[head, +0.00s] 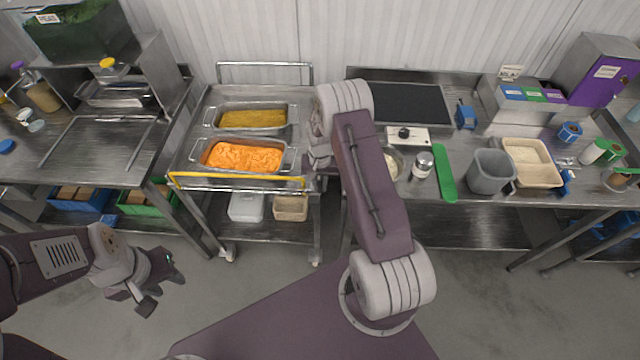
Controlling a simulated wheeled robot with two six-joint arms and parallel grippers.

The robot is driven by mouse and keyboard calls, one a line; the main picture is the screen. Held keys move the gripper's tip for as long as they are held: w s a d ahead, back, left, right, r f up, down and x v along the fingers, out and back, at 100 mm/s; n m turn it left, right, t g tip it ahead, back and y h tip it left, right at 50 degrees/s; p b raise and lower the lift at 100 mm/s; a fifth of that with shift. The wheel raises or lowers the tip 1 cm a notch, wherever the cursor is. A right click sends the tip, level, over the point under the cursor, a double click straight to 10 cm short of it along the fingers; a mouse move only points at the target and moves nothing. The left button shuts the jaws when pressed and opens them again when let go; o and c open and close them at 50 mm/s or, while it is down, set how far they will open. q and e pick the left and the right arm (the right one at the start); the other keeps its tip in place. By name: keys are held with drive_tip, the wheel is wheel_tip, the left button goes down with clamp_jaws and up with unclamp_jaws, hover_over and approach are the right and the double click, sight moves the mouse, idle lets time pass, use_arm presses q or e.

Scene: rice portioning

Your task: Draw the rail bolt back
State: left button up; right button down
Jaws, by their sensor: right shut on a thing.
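A steel cart (190,150) stands in the middle with a yellow rail (236,186) along its front edge. The rail is across the front and looks level. My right arm reaches over to the cart's right side, and my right gripper (319,160) is at the cart's right edge, just above the rail's right end. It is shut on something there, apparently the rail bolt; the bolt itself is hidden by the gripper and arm. My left gripper (160,288) is open and empty above the floor, in front of the left table and well away from the cart.
The cart holds a pan of orange food (243,158) and a pan of yellow food (253,119). A steel table (100,150) stands left. The right worktable carries a scale (408,135), a grey bin (490,172) and a tan tub (530,165). Floor in front is clear.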

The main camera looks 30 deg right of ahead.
idle(0.9)
drive_tip(key=s+d, duration=0.1)
drive_tip(key=d, duration=0.2)
drive_tip(key=shift+s, duration=0.35)
drive_tip(key=c, duration=1.5)
unclamp_jaws()
drive_tip(key=shift+r, duration=0.1)
drive_tip(key=shift+c, duration=0.2)
drive_tip(key=shift+o, duration=0.9)
drive_tip(key=shift+s+a, duration=0.1)
drive_tip(key=shift+a, duration=0.05)
wheel_tip(320, 180, up, 9)
drive_tip(key=b, duration=0.2)
drive_tip(key=shift+b, duration=0.35)
